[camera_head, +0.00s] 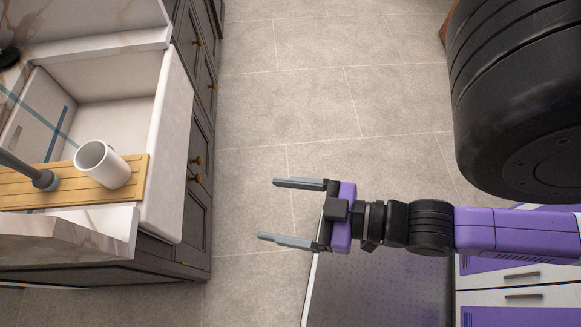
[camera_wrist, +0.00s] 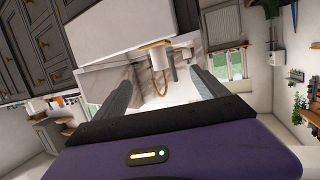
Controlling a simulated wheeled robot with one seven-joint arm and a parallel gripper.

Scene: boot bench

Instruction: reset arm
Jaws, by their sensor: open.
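My gripper (camera_head: 290,212) is open and empty, with its two grey fingers spread apart and pointing left over the tiled floor in the head view. Its fingers also show in the wrist view (camera_wrist: 160,92), with nothing between them. The purple and black arm stretches in from the right. The gripper is apart from the sink counter, with floor showing between them.
A white sink (camera_head: 172,140) is at the left. A wooden board (camera_head: 40,190) lies across it, bearing a white cup (camera_head: 101,165). Dark cabinets (camera_head: 197,130) with brass knobs face the aisle. The tiled floor (camera_head: 300,90) is clear.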

